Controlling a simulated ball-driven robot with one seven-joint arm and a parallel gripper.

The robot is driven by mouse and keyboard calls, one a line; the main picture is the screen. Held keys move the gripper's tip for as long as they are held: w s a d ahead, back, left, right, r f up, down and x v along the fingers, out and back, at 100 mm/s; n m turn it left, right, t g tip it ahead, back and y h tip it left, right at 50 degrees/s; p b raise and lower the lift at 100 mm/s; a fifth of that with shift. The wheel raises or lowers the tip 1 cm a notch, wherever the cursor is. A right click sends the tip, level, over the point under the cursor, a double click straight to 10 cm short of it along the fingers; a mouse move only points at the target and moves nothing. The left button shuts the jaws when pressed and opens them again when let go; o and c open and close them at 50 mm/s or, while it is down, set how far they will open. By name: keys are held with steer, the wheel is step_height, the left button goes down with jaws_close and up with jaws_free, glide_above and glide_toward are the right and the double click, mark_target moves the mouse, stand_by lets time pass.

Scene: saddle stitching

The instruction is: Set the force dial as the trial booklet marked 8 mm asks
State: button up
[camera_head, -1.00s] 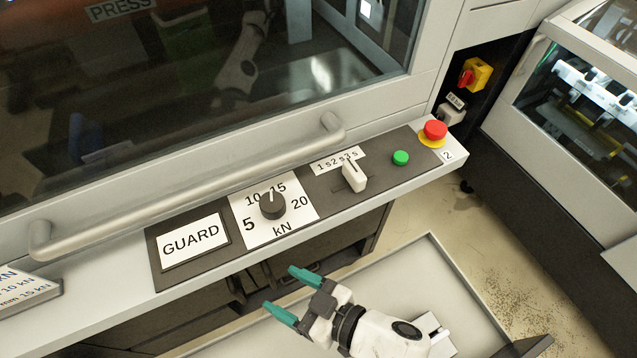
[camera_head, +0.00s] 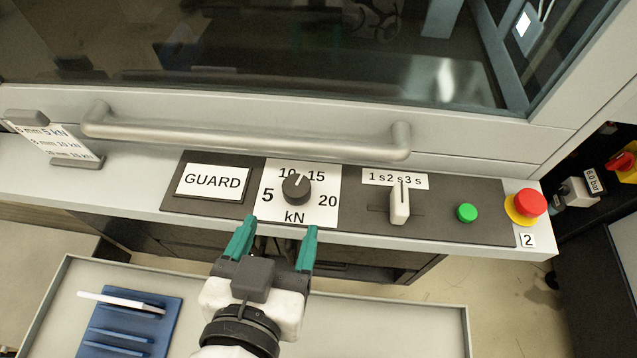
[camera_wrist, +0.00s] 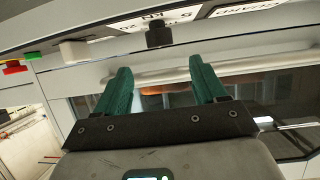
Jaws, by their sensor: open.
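The force dial (camera_head: 296,190) is a black round knob on a white plate marked 5, 10, 15, 20 and kN. Its white pointer line aims up, between 10 and 15. My gripper (camera_head: 279,228) is open and empty, its teal fingers just below the dial plate and apart from the knob. In the wrist view the dial (camera_wrist: 158,35) shows beyond the gap between the fingers (camera_wrist: 165,88). A small card (camera_head: 55,142) at the left pairs mm with kN; its top line reads 5 kN and a lower one 10 kN. No booklet marked 8 mm is identifiable.
A GUARD button (camera_head: 212,182) is left of the dial. A slider switch (camera_head: 399,203), green button (camera_head: 467,212) and red stop button (camera_head: 530,203) are right of it. A handle bar (camera_head: 250,132) runs behind. A blue rack (camera_head: 130,325) with a white stick lies front left.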

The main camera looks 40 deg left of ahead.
mark_target(295, 192)
steer(key=p+x, duration=0.1)
steer(key=x, duration=0.9)
steer(key=shift+w+f, duration=0.1)
steer(key=shift+w, duration=0.15)
steer(key=shift+c, duration=0.3)
steer(key=c, duration=0.9)
